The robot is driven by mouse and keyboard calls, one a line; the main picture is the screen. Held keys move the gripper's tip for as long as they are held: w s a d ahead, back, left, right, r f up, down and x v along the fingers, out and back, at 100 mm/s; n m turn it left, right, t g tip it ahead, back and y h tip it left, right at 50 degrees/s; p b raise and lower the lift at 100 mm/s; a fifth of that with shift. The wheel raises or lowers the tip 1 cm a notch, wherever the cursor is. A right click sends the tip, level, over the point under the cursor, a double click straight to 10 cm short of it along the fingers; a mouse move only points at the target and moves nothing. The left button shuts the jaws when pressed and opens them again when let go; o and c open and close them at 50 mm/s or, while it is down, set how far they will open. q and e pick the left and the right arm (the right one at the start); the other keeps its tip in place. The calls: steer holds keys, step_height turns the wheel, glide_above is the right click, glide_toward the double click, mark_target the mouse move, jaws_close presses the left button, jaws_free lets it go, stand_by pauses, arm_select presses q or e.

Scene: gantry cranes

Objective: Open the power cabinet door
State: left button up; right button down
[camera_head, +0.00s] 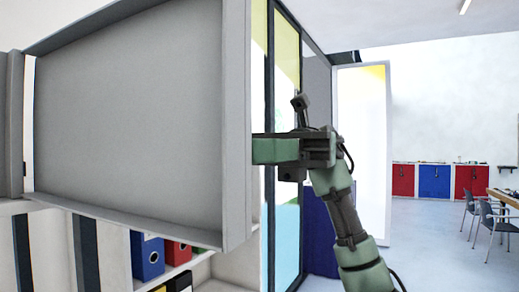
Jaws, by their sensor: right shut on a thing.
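The power cabinet door (130,105) is a large grey panel filling the left of the head view. It stands swung out with its hollow, rimmed side facing me. My right gripper (264,149) reaches in from the right to the door's right edge and is shut on the door there. Its fingertips are hidden behind that edge, so the exact part gripped does not show. My left gripper is not in view.
A shelf with a blue binder (147,256) and other folders is below the door. Glazed panels (287,150) stand right behind my gripper. Red and blue cabinets (434,181) and chairs (490,222) are far right. Open floor (430,245) lies at right.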

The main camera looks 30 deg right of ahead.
steer(key=c, duration=1.7)
jaws_free()
steer(key=shift+w, duration=0.1)
steer(key=shift+o, duration=1)
steer(key=shift+w+a, duration=0.2)
steer(key=shift+a, duration=0.05)
steer(key=v, duration=0.7)
steer(key=shift+w+d+b, duration=0.2)
steer(key=shift+d+b, duration=0.15)
steer(key=shift+b, duration=0.1)
